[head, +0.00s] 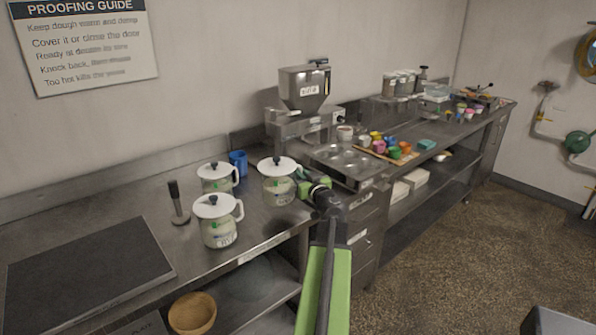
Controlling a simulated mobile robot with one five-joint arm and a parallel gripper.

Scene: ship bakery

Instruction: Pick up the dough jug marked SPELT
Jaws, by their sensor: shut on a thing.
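Three white-lidded jugs with handles stand on the steel counter at left centre: a front jug (220,225), a back jug (214,178) and a right jug (279,188). Their labels are too small to read, so I cannot tell which is marked SPELT. My gripper (303,184) is at the right side of the right jug, shut on it, with green parts beside the handle side. The jug looks upright; I cannot tell whether its base is clear of the counter. The fingertips are partly hidden.
A blue cup (238,162) stands behind the jugs. A dark-handled tool (178,204) stands left of them, beside a dark flat board (85,272). A hopper machine (304,90) stands behind my gripper. Coloured cups (394,152) sit further right. A wooden bowl (192,313) is on the lower shelf.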

